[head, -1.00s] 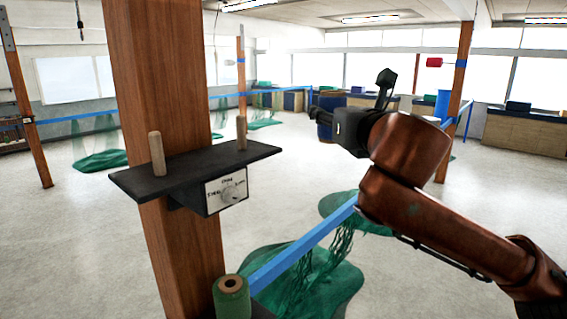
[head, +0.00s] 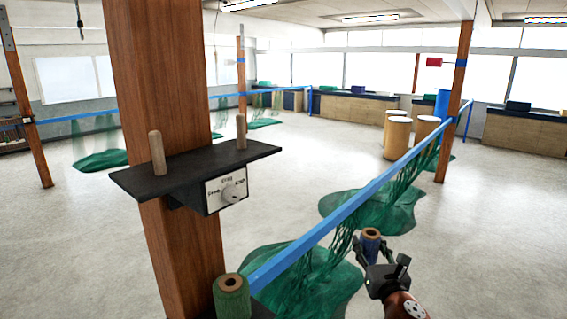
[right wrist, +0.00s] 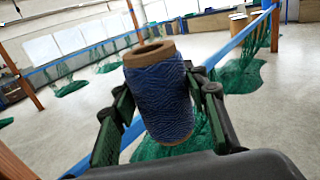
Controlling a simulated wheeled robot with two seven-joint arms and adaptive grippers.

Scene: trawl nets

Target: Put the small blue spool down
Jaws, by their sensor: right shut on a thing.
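The small blue spool (head: 370,241) has blue twine on a tan core. My right gripper (head: 374,254) is shut on it, low at the right of the blue rail in the head view. In the right wrist view the spool (right wrist: 160,95) stands slightly tilted between the two fingers (right wrist: 165,110), with its core end up. It is held in the air, and nothing shows directly under it but netting and floor farther below. My left gripper is not in view.
A blue rail (head: 330,228) with green nets (head: 385,208) runs diagonally. Open floor lies left.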

